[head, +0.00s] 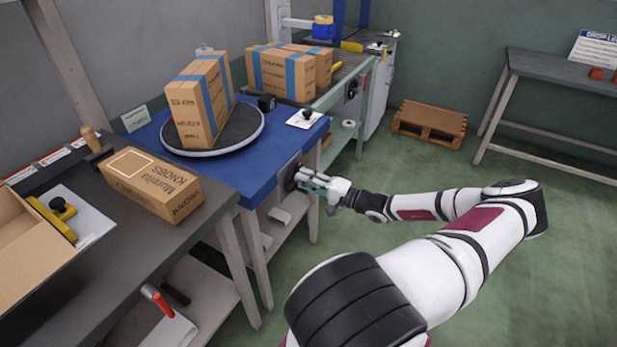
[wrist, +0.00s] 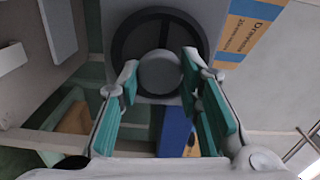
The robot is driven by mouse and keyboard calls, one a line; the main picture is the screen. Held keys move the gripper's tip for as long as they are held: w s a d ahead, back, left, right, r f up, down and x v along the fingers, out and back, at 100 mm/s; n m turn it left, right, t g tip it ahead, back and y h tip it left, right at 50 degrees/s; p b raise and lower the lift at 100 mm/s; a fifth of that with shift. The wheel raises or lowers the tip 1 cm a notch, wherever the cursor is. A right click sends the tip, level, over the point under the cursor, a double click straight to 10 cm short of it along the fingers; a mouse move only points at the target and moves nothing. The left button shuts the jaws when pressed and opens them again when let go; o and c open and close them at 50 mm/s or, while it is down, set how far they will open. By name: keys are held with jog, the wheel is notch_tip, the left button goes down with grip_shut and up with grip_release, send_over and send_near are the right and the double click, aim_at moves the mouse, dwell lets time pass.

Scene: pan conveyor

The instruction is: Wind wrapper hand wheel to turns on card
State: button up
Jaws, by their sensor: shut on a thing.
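The wrapper is a blue table (head: 255,172) with a dark round turntable (head: 246,138) on top. A tall brown box with blue bands (head: 192,115) stands on the turntable. The dark hand wheel (head: 290,174) is on the table's right side, partly hidden by my gripper (head: 314,183). In the wrist view the black wheel rim (wrist: 118,48) surrounds a grey round knob (wrist: 160,74). My gripper's green-padded fingers (wrist: 160,82) are shut on this knob, one on each side. A white card (head: 305,119) lies on the blue table; its writing is too small to read.
A brown KNOBS box (head: 150,186) lies on the grey bench at left, beside an open carton (head: 22,240). More blue-banded boxes (head: 284,75) stand behind the wrapper. A wooden pallet (head: 430,122) lies on the floor. The green floor at right is open.

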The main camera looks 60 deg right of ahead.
jog(key=m+p, duration=0.3)
jog(key=m, duration=2.7)
jog(key=shift+a+f, duration=0.2)
jog(key=shift+a, duration=0.1)
jog(key=m, duration=0.5)
jog(key=shift+r, duration=0.1)
jog(key=m, duration=0.6)
jog(key=shift+a+r+b, duration=0.1)
jog(key=shift+b, duration=0.3)
jog(key=m, duration=0.5)
jog(key=shift+m, duration=0.4)
jog(key=shift+r, duration=0.1)
jog(key=o, duration=1.1)
